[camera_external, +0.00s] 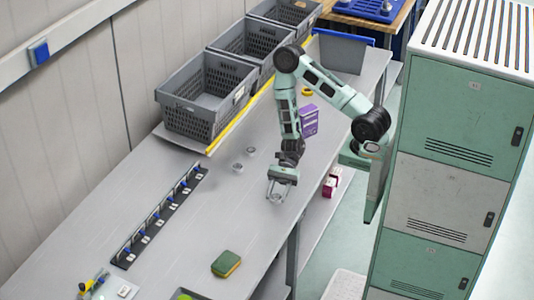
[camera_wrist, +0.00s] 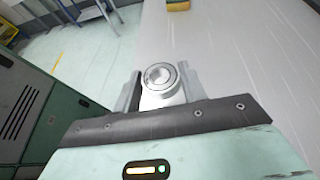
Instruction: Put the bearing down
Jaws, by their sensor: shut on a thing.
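My gripper (camera_external: 277,192) is over the grey workbench (camera_external: 200,240), near its right edge, pointing down. In the wrist view my gripper (camera_wrist: 160,90) is shut on a round metal bearing (camera_wrist: 159,76), a silver ring with a pale centre, held between the two grey fingers. In the external view the bearing is small at the fingertips, and I cannot tell whether it touches the bench. Two other small round metal parts lie on the bench to the left, one at the front (camera_external: 238,167) and one behind it (camera_external: 251,152).
Grey crates (camera_external: 205,100) stand along the back left, behind a yellow strip. A hook rack (camera_external: 160,215) lies at the left. A green and yellow sponge (camera_external: 226,264) lies in front. A purple box (camera_external: 309,120) stands behind my arm. Green lockers (camera_external: 450,150) stand right. Bench between rack and gripper is clear.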

